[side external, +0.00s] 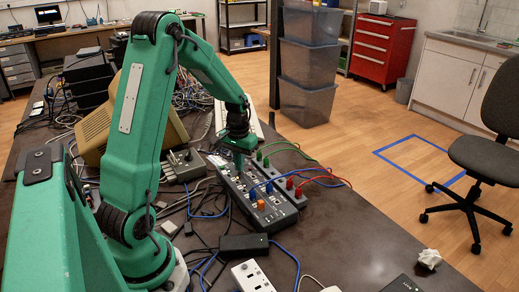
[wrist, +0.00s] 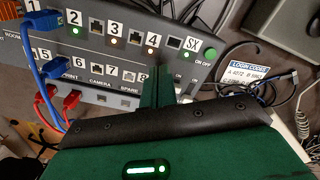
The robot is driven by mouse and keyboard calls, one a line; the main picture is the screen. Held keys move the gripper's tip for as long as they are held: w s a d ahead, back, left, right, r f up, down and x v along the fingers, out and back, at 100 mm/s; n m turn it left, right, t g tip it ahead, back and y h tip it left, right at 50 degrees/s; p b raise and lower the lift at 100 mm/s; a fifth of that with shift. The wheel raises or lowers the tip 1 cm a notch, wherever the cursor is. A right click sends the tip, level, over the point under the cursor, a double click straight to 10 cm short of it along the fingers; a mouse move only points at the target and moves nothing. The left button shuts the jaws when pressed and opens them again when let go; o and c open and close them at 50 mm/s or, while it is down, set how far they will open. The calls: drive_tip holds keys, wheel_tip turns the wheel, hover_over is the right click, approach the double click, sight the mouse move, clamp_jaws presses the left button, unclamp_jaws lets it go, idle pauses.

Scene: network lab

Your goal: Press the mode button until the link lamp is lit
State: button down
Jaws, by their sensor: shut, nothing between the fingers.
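A dark grey switch panel (wrist: 130,25) fills the top of the wrist view, with numbered ports and small lamps. Near the SX label a small lamp (wrist: 187,54) looks green. I cannot tell which lamp is the link lamp, and the mode button is not identifiable. My gripper (wrist: 163,72) is shut and empty, its fingertips over the panel's lower right part. In the side view, my gripper (side external: 238,158) points down at the grey unit (side external: 262,207); contact is unclear.
Blue (wrist: 50,68) and red (wrist: 68,104) cables plug into the panel's left side. A label reading LOGIN CODES (wrist: 249,69) lies right of it. Black adapters (side external: 243,246) and loose cables clutter the table. Bare tabletop (side external: 360,235) lies to the right.

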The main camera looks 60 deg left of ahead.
drive_tip(key=shift+f, duration=0.35)
idle(0.5)
drive_tip(key=shift+r, duration=2.5)
drive_tip(key=shift+d+r, duration=0.15)
drive_tip(key=shift+r, duration=0.05)
wheel_tip(320, 180, up, 6)
drive_tip(key=f+m+t, duration=0.1)
hover_over(247, 184)
drive_tip(key=s+d+r+m+t, duration=0.1)
drive_tip(key=s+d+r+m, duration=0.1)
drive_tip(key=d+r, duration=0.35)
drive_tip(key=s+d+r+m+t, duration=0.3)
drive_tip(key=s+d, duration=0.6)
drive_tip(key=d, duration=0.1)
drive_tip(key=shift+s+d+r+t, duration=0.3)
drive_tip(key=shift+s+r, duration=0.1)
